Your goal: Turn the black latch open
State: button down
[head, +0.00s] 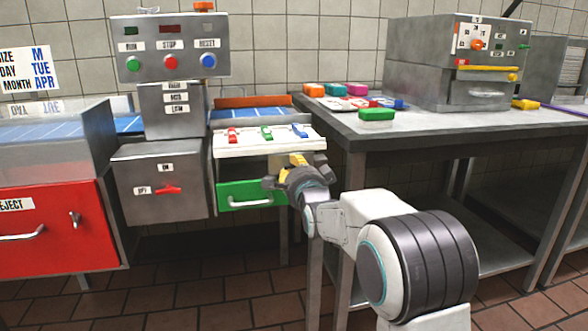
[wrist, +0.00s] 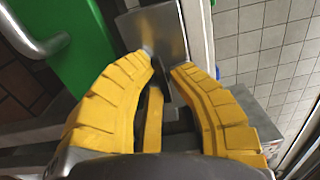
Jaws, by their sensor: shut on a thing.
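My gripper (head: 297,163) is at the right end of the green drawer front, below the white panel. In the wrist view its two yellow fingers (wrist: 161,68) are closed around a small dark piece, the black latch (wrist: 162,84), of which only a little shows between them. A grey metal plate (wrist: 153,32) lies just beyond the fingertips. The green drawer (head: 232,192) shows to the left of my gripper and looks shut; its green front also shows in the wrist view (wrist: 85,45). The latch is hidden behind my gripper in the head view.
The white panel (head: 262,146) with red, green and blue switches is just above my gripper. A grey box (head: 140,180) with a red switch and a red reject bin (head: 50,255) stand to the left. A steel table (head: 425,128) with coloured blocks is close on the right.

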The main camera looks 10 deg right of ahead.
jog(key=c, duration=1.2)
grip_release()
jog(key=shift+r, duration=0.4)
jog(key=shift+c, duration=0.2)
jog(key=shift+o, duration=0.2)
jog(key=shift+f, duration=0.1)
jog(key=shift+s+f, duration=0.1)
jog(key=s, duration=1.1)
jog(key=shift+s, duration=0.4)
